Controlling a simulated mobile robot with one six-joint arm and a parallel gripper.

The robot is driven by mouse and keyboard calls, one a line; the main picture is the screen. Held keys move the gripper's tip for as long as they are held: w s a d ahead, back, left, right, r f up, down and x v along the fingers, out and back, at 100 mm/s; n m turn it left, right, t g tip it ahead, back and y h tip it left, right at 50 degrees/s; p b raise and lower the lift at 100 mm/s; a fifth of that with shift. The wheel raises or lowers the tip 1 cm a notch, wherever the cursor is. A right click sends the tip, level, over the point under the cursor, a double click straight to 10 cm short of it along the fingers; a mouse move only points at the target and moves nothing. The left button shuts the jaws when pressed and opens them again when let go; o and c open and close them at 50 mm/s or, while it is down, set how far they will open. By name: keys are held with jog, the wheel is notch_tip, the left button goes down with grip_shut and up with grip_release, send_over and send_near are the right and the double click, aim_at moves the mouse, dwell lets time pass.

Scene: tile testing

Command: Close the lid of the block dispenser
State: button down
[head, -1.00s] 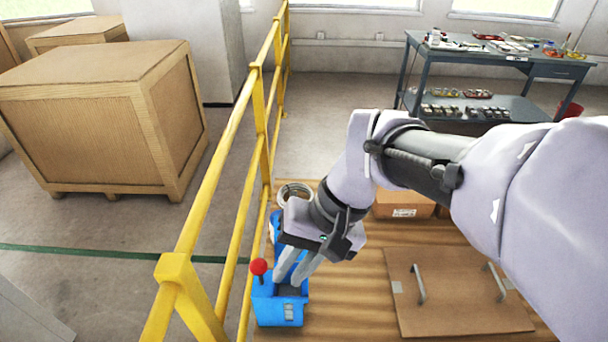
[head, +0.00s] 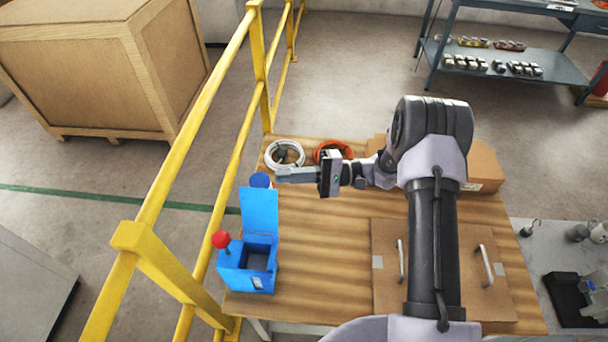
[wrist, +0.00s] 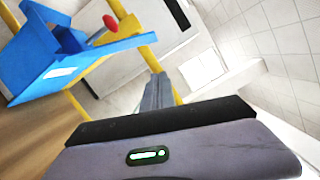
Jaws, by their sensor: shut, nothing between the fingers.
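The blue block dispenser (head: 238,277) stands at the left front of the wooden table in the head view. Its blue lid (head: 260,210) is up and open, and the dark inside shows. Whether my fingertips touch the blue knob I cannot tell.
A yellow railing (head: 205,200) runs close along the table's left side. A white cable coil (head: 285,154) and an orange coil (head: 332,150) lie behind my gripper. A cardboard box (head: 483,165) and a brown panel with two handles (head: 385,240) lie to the right.

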aim_at(259, 212)
jog(key=s+a, duration=0.1)
jog(key=s+a+r, duration=0.1)
jog(key=s+a+b, duration=0.1)
jog(key=s+a, duration=0.1)
jog(key=shift+r, duration=0.35)
jog(key=shift+s+d, duration=0.1)
jog(key=shift+d, duration=0.05)
